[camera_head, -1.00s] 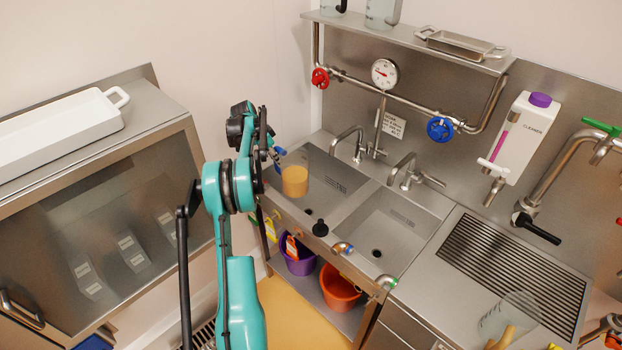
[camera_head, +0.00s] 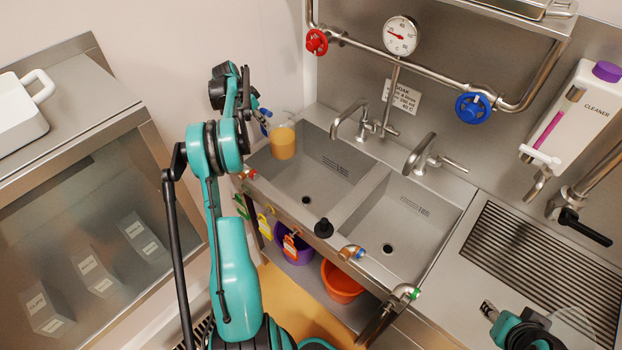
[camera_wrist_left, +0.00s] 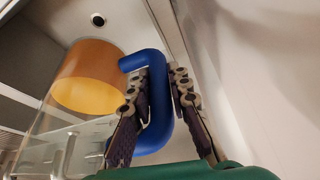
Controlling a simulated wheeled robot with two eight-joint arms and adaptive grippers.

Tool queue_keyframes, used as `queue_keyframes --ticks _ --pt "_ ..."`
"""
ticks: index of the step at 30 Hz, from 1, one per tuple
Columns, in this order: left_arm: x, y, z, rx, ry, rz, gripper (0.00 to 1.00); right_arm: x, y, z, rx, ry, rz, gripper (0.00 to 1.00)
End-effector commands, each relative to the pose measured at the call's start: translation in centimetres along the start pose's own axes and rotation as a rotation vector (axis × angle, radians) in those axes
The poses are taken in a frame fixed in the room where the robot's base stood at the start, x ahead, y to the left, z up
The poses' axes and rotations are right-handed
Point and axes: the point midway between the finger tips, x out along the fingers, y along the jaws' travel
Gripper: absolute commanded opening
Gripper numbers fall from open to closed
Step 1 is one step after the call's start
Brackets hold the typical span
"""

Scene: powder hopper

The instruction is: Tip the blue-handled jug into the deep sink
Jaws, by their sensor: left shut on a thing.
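The jug (camera_head: 283,143) is clear and holds orange liquid. It looks about upright at the back left corner of the left sink basin (camera_head: 312,184); I cannot tell how high above the rim it is. My left gripper (camera_head: 259,116) is shut on its blue handle (camera_head: 265,118). In the left wrist view, both fingers (camera_wrist_left: 157,88) close around the blue handle (camera_wrist_left: 159,110), with the orange liquid (camera_wrist_left: 90,78) to the left. My right gripper (camera_head: 492,312) is at the bottom right, cut off by the frame; its jaws are unclear.
A second basin (camera_head: 400,222) lies to the right, then a ribbed drainboard (camera_head: 535,262). Taps (camera_head: 350,118) stand behind the basins. A black knob (camera_head: 323,228) is on the front edge. Purple (camera_head: 293,248) and orange (camera_head: 341,283) buckets sit below. A glass-fronted cabinet (camera_head: 90,240) is at left.

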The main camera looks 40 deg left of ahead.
Motion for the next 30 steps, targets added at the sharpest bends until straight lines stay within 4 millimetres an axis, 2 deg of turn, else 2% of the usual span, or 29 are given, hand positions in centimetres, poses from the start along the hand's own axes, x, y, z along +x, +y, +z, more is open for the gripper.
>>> queue_keyframes --ticks 1,7,21,30 --pt "1.2 0.0 0.5 -0.001 0.001 0.000 0.00 1.1 0.0 0.8 0.000 0.000 0.000 0.40" --pt "2.7 0.0 1.1 -0.001 0.001 0.000 0.00 2.4 0.0 1.7 0.000 0.000 0.000 0.40" --pt "2.7 0.0 1.1 0.004 0.001 -0.006 0.00 2.4 0.0 1.7 0.000 0.000 0.000 0.40" --pt "3.0 0.5 1.0 0.044 -0.018 -0.096 0.00 3.0 0.0 2.1 0.000 0.000 0.000 0.40"
